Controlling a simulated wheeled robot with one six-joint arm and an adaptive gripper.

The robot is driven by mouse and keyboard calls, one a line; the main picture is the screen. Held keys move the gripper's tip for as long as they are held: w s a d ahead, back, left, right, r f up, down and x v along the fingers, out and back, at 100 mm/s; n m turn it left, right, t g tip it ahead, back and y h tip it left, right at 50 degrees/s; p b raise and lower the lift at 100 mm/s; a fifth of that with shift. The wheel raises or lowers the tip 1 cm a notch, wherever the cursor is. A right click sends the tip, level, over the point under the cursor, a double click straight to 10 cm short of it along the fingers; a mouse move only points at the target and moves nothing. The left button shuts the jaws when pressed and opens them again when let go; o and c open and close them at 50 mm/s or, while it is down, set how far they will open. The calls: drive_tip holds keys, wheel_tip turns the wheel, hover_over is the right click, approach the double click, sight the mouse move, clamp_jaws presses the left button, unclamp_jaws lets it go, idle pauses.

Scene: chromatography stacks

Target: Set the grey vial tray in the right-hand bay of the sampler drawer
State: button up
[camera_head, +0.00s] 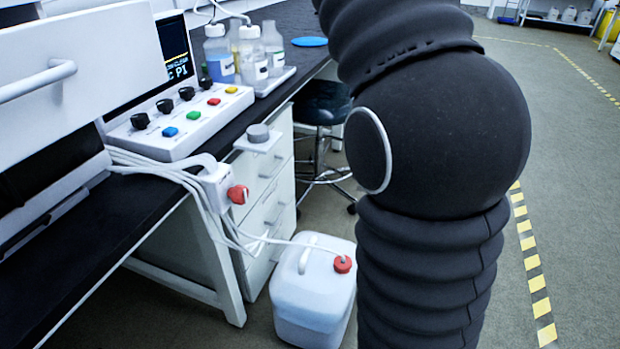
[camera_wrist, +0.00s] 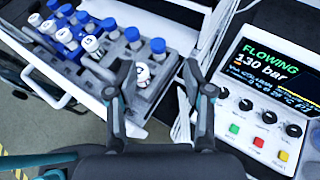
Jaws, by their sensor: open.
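My gripper (camera_wrist: 156,68) is open in the wrist view, its two dark fingers spread on either side of the near part of a grey vial tray (camera_wrist: 160,74). That tray holds blue-capped vials and a white-capped vial. It appears to sit at the right side of the white sampler drawer (camera_wrist: 38,82), beside another group of blue- and white-capped vials (camera_wrist: 68,38). The fingers hide parts of the tray's sides, and I cannot tell whether they touch it or whether it is fully seated. In the head view my arm shows, but the gripper and tray do not.
A control panel with knobs and coloured buttons (camera_head: 180,122) stands on the dark bench; its lit screen (camera_wrist: 275,72) is close right of my gripper. Bottles (camera_head: 250,60) stand behind it. A white jug (camera_head: 312,295) and tubing are below.

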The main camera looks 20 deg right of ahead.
drive_tip(key=w+d+r+m+t+y, duration=0.2)
drive_tip(key=d+r+m+t+y, duration=0.15)
drive_tip(key=r+m+t, duration=0.9)
drive_tip(key=d+f+m+t+h, duration=0.6)
drive_tip(key=d+f+m+h, duration=0.7)
drive_tip(key=m, duration=1)
drive_tip(key=s+d+f+m+g+h, duration=0.3)
drive_tip(key=d+f+m, duration=0.15)
drive_tip(key=f, duration=0.45)
drive_tip(key=s+d+f+m+g+h, duration=0.25)
drive_tip(key=f+m, duration=0.25)
drive_tip(key=f, duration=0.4)
drive_tip(key=s+a+f+m+g+y, duration=0.1)
drive_tip(key=s+f+m+g, duration=0.2)
drive_tip(key=s+f, duration=0.5)
drive_tip(key=s+a+f+m+g+y, duration=0.1)
drive_tip(key=s+f+m+g, duration=0.3)
drive_tip(key=s+f, duration=0.5)
wheel_tip(320, 180, down, 5)
drive_tip(key=shift+s+r+g, duration=0.15)
drive_tip(key=shift+r+g, duration=0.05)
drive_tip(key=shift+g, duration=0.8)
drive_tip(key=shift+a, duration=0.2)
